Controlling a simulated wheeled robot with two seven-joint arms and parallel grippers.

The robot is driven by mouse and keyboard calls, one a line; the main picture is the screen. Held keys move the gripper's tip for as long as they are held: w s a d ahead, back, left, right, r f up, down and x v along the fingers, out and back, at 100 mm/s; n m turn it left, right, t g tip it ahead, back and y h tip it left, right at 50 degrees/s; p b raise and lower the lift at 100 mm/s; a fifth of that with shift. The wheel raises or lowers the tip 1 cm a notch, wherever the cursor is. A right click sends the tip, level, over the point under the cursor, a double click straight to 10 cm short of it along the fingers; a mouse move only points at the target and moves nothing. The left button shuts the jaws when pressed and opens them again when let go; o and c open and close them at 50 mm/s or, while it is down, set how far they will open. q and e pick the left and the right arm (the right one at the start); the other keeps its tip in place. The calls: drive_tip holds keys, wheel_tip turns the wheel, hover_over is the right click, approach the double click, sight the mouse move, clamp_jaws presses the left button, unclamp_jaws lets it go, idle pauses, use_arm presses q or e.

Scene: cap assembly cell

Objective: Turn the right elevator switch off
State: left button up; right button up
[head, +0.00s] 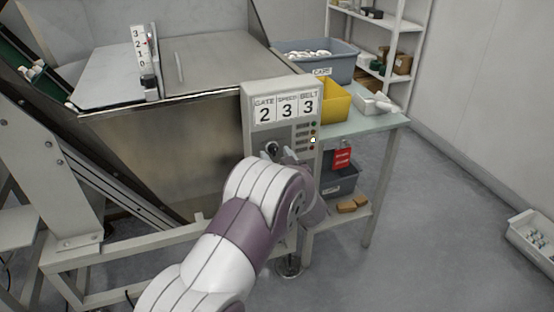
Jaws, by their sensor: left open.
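A grey control panel (247,113) stands at the front corner of the steel machine. It reads GATE 2, SPEED 3, BELT 3. A dark round knob or switch (272,148) shows on its lower face, and I cannot tell its setting. Beside it a column of small indicators runs down the right side, one lit pale green (313,140). My left gripper (281,153) is at the panel's lower face, right by the knob, open. My own arm hides the lower panel and most of the gripper. I cannot tell whether the fingers touch the knob. My right gripper is out of view.
A blue-grey bin of caps (322,70) and a yellow bin (337,104) stand on a side table (385,124) behind the panel. A red tag (342,158) hangs below. A white tray (537,238) lies at the right edge. The floor between is clear.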

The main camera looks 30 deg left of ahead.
use_arm(q)
drive_tip(key=shift+w+a, duration=0.25)
drive_tip(key=shift+a, duration=0.05)
drive_tip(key=c, duration=1)
drive_tip(key=n+b, duration=0.2)
drive_tip(key=n, duration=0.2)
drive_tip(key=shift+d+f+n, duration=0.1)
drive_tip(key=shift+n, duration=0.2)
drive_tip(key=shift+w+n+b, duration=0.15)
drive_tip(key=shift+n+b, duration=1.1)
drive_tip(key=shift+n, duration=0.75)
